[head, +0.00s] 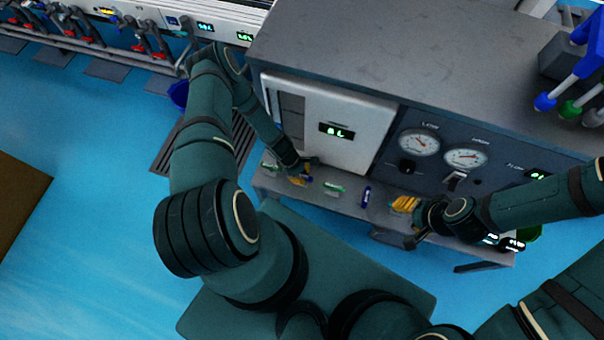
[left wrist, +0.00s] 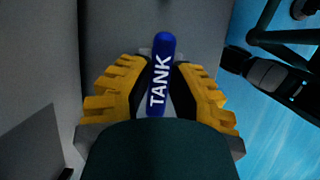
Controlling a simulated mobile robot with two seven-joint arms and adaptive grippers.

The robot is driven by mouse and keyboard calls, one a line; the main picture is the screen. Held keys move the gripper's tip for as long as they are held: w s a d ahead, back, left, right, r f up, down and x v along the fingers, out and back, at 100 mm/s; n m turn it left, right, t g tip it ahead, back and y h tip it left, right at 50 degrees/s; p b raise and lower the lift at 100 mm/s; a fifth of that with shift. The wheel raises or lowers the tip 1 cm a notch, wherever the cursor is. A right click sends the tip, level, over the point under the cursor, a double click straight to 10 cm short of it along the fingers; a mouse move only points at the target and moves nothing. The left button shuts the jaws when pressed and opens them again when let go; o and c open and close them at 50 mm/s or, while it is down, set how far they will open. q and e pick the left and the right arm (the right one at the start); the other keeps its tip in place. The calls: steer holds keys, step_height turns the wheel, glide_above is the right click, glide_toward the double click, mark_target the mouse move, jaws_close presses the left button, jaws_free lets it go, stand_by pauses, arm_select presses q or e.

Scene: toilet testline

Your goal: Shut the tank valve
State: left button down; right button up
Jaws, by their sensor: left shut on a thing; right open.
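The tank valve's handle (left wrist: 160,75) is a blue bar with TANK in white letters, seen in the left wrist view. My left gripper's yellow fingers (left wrist: 160,92) lie on both sides of it, shut on it. In the head view my left gripper (head: 304,178) is low at the front of the grey bench, below the white door; only a bit of blue shows there, and the valve body is hidden. My right gripper (head: 408,222) is open at the bench's front edge, to the right, with yellow fingers visible.
A blue handle (head: 366,196) and a handle with a green label (head: 335,188) stand along the bench's front ledge, right of my left gripper. A white door with a green display (head: 337,130) and a panel with gauges (head: 419,142) rise behind.

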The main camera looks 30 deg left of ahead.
arm_select(q)
steer(key=c, duration=0.9)
jaws_free()
steer(key=shift+o, duration=0.2)
steer(key=v, duration=1.2)
